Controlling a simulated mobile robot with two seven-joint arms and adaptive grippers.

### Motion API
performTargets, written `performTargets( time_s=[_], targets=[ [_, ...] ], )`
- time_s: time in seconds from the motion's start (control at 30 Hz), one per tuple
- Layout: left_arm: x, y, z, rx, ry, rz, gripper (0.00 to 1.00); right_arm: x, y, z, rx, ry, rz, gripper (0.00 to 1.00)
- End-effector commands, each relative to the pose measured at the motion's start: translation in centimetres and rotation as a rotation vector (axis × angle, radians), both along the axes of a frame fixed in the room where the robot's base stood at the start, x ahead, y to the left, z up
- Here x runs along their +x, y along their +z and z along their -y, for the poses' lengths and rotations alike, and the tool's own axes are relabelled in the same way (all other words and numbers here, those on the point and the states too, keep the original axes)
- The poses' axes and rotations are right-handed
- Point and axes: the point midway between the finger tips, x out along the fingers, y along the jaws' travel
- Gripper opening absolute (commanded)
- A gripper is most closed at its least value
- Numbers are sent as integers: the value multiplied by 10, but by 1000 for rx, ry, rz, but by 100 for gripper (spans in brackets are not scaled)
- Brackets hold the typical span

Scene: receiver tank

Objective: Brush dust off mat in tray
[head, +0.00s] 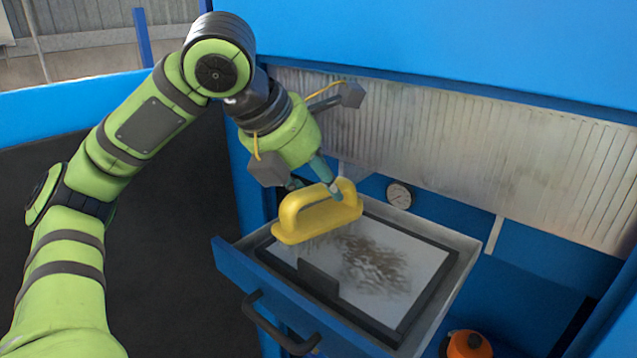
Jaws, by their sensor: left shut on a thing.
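My left gripper (328,186) is shut on a yellow brush (317,217) with an arched handle. The brush is over the far left part of the mat; I cannot tell if its underside touches. The light grey mat (418,263) has a dark frame and lies in the pulled-out tray (463,243). Brown dust (375,265) covers the middle of the mat, with a fainter patch near the brush. My right gripper is not in view.
The tray's blue front has a dark handle (280,325). A dark upright plate (318,279) stands at the mat's near edge. A gauge (399,194) and a pale slatted panel (480,150) are behind. An orange object (468,345) is below right.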

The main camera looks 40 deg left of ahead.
Motion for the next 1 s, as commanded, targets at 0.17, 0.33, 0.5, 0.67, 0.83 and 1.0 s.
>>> performTargets(
  time_s=[0.17,0.33,0.5,0.67,0.83,1.0],
  targets=[
    [-2,-9,1,9,-7,-25,0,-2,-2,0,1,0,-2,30],
    [-3,-10,1,10,-9,-28,0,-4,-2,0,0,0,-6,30],
    [-3,-10,2,10,-9,-29,0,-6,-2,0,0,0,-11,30],
    [-3,-12,1,11,-9,-29,0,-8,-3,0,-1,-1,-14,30],
    [-3,-12,3,12,-10,-30,0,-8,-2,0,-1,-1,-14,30],
    [-4,-10,16,13,-13,-29,0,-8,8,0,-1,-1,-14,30]
  ],
)
